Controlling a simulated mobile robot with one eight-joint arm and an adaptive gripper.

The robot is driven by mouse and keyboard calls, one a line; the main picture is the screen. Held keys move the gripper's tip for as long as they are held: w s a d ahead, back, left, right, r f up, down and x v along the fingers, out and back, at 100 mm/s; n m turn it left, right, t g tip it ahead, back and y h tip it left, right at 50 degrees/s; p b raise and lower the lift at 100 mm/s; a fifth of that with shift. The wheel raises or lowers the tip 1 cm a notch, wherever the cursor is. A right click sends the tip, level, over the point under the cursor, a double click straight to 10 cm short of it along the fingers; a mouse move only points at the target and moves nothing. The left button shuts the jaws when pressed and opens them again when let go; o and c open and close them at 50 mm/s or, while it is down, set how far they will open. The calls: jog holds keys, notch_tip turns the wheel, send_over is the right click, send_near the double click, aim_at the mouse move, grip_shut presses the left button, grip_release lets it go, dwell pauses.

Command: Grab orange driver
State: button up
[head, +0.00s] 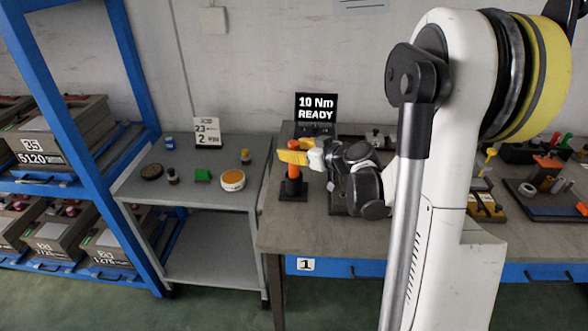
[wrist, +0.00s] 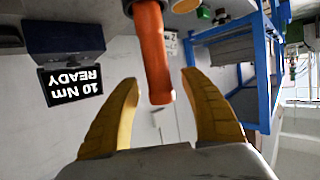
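The orange driver (head: 293,173) stands upright in a black base at the left end of the workbench in the head view. In the wrist view, which is turned upside down, its orange handle (wrist: 152,50) comes down from the top between the fingers. My gripper (head: 290,154) has yellow fingers level with the upper part of the handle. In the wrist view my gripper (wrist: 160,84) is open, with a finger on each side of the handle and a visible gap on both sides. One finger hides part of the handle in the head view.
A black display reading "10 Nm READY" (head: 316,107) stands behind the driver. To the left, a grey side table (head: 210,196) holds small jars, a round tin and a calendar card. A blue rack (head: 133,60) with bins is farther left. Fixtures and parts crowd the workbench's right side.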

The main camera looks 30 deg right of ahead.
grip_shut()
